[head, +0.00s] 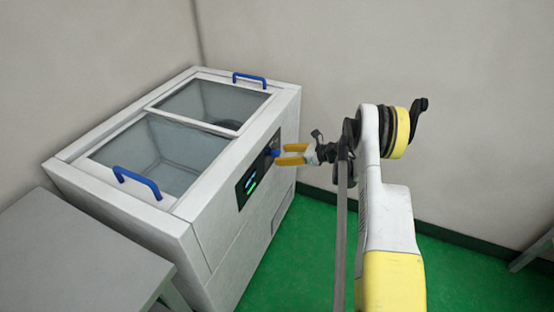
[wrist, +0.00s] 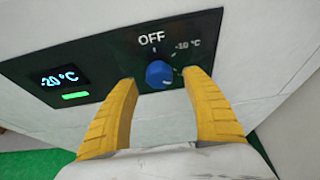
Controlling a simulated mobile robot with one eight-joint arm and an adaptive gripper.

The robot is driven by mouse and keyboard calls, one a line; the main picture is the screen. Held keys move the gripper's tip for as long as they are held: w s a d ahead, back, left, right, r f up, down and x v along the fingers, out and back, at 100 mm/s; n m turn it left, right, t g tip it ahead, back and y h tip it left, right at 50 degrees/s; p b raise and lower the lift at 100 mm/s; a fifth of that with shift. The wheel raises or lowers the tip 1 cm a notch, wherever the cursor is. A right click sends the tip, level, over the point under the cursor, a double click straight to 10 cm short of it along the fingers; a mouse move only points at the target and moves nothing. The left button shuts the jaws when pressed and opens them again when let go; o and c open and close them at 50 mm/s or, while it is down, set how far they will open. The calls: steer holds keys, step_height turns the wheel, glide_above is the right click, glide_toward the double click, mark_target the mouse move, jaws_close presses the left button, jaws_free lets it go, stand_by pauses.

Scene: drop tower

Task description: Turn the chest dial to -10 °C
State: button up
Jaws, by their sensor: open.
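The white chest (head: 225,150) stands against the wall with a glass top. Its dark control panel (head: 252,180) is on the side facing my arm. The blue dial (wrist: 159,74) is on the panel in the wrist view, under the word OFF and left of a "-10 °C" mark. A display (wrist: 58,78) reads -20 °C with a green light below it. My gripper (head: 278,155) has yellow fingers and is open at the panel. In the wrist view its fingertips (wrist: 160,78) lie on either side of the dial, with gaps showing. Which mark the dial points to is unclear.
Two blue handles, a near one (head: 136,182) and a far one (head: 249,79), stand on the chest's glass lids. A grey table (head: 80,255) stands at the lower left. Green floor (head: 300,245) is open right of the chest.

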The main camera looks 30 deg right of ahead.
mark_target(279, 154)
steer(key=shift+b+x, duration=0.35)
steer(key=shift+x, duration=1.15)
steer(key=c, duration=1.1)
steer(key=shift+c, duration=0.2)
